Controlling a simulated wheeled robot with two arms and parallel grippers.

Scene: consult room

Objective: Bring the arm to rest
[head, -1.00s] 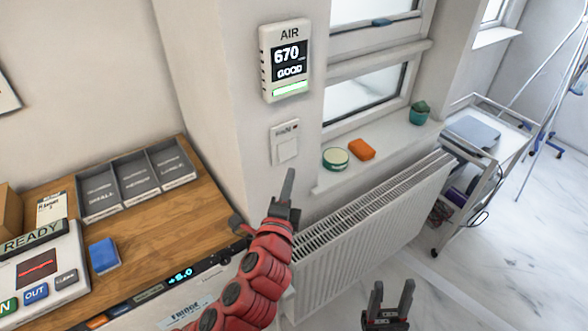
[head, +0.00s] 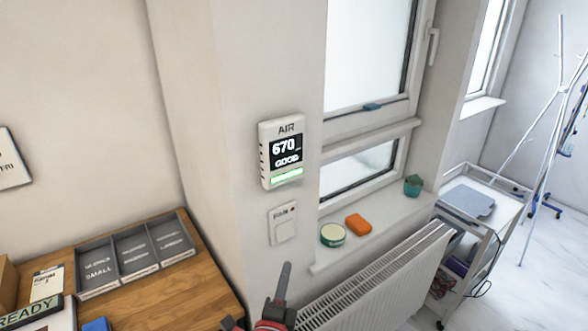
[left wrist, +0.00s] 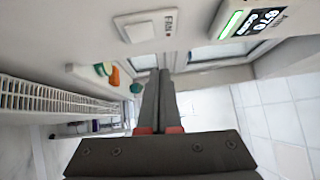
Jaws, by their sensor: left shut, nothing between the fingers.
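My left gripper (head: 283,285) shows at the bottom middle of the head view, its dark fingers pointing up. Its fingers are together and empty. In the left wrist view the closed fingers (left wrist: 158,100) reach up the middle, with the fan switch (left wrist: 146,27) above them. In the head view the gripper is below the white fan switch (head: 283,224) on the wall, and a contact between them does not show. Most of the left arm is out of view below. My right gripper is not in view.
An air monitor (head: 283,152) reading 670 GOOD hangs above the switch. The windowsill (head: 375,228) holds a round green tin (head: 332,235), an orange block (head: 358,224) and a small teal pot (head: 413,185). A radiator (head: 375,282) is below. A wooden counter (head: 165,300) with a tray (head: 135,250) is left.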

